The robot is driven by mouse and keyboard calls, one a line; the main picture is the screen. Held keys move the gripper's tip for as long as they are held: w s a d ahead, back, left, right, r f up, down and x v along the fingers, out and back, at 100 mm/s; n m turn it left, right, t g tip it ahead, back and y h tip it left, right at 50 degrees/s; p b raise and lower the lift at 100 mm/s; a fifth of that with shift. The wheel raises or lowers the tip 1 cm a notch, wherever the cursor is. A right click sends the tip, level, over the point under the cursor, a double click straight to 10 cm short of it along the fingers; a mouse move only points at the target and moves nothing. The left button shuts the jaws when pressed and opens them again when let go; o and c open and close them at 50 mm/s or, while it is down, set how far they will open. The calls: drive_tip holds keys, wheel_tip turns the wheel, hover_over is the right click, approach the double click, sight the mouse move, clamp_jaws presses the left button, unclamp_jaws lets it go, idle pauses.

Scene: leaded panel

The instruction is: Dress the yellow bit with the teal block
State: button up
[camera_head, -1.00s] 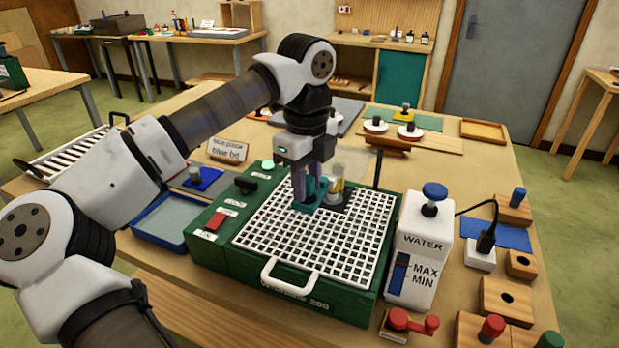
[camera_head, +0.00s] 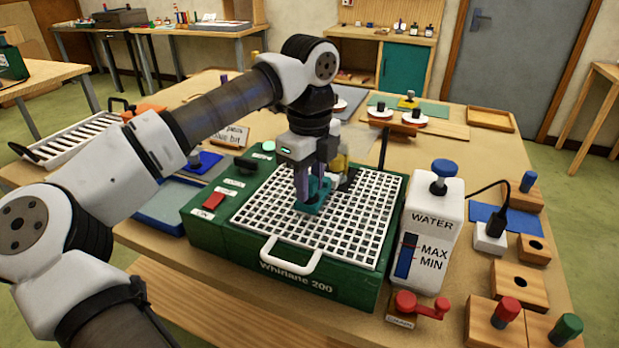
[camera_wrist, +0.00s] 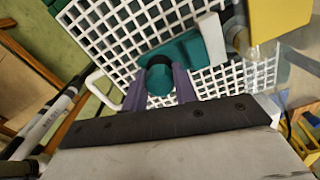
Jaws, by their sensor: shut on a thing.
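The teal block (camera_head: 314,196) is in my gripper (camera_head: 308,190), low over the white grid of the green grinder. In the wrist view my gripper's purple fingers (camera_wrist: 160,86) are shut on its round teal knob, and the teal block (camera_wrist: 185,52) extends beyond with a pale strip at one end. I cannot tell whether it touches the grid. A yellow part (camera_head: 341,163), apparently the yellow bit's, stands just behind my gripper, partly hidden. In the wrist view a large yellow piece (camera_wrist: 280,20) is at the upper right, with a pale round shaft beside it.
The green grinder (camera_head: 225,240) has a white grid (camera_head: 350,235), a front handle and a red switch (camera_head: 213,202). A white water bottle (camera_head: 430,230) stands close on its right. A blue tray (camera_head: 165,213) lies left. A thin dark post rises behind the grid.

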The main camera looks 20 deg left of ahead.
drive_tip(key=shift+f+b, duration=0.35)
drive_tip(key=shift+b, duration=0.05)
idle(0.9)
drive_tip(key=shift+w+r, duration=0.1)
drive_tip(key=shift+w, duration=0.6)
idle(0.8)
drive_tip(key=shift+d, duration=0.25)
drive_tip(key=shift+d, duration=0.4)
drive_tip(key=shift+d, duration=0.45)
drive_tip(key=shift+d+b, duration=0.3)
drive_tip(key=shift+d, duration=0.05)
idle(0.4)
drive_tip(key=shift+a, duration=0.2)
drive_tip(key=shift+a, duration=0.55)
